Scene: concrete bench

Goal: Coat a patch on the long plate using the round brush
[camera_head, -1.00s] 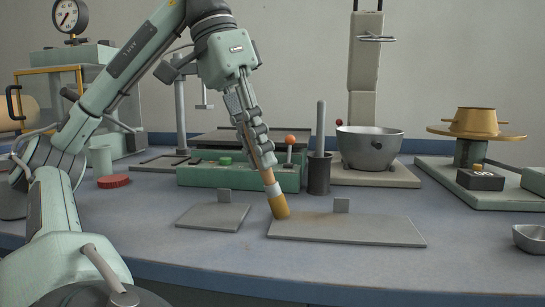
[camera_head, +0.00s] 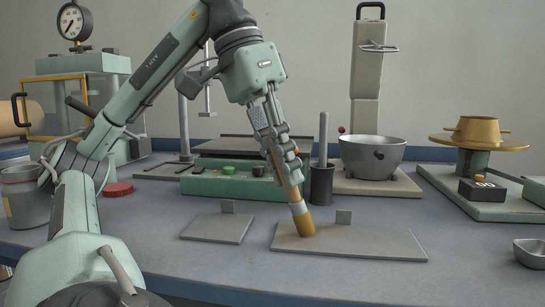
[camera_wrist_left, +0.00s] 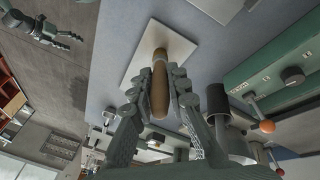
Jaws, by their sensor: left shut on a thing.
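My left gripper (camera_head: 285,158) is shut on the handle of the round brush (camera_head: 299,208); the brush also shows between the fingers in the left wrist view (camera_wrist_left: 160,88). The brush leans slightly, with its tan bristle end down at the left part of the long plate (camera_head: 375,244), apparently touching it. A faint brownish tint shows on the plate around the bristles. The long plate is grey, with a small upright tab at its back edge. In the left wrist view, what looks like my right gripper (camera_wrist_left: 55,33) is at the upper left; its jaws are unclear.
A shorter grey plate (camera_head: 216,229) with a tab lies left of the long plate. Behind stand a green box (camera_head: 232,186), a dark cylindrical holder (camera_head: 321,187) and a metal bowl (camera_head: 371,155). A small bowl (camera_head: 531,252) sits at the right. The bench front is clear.

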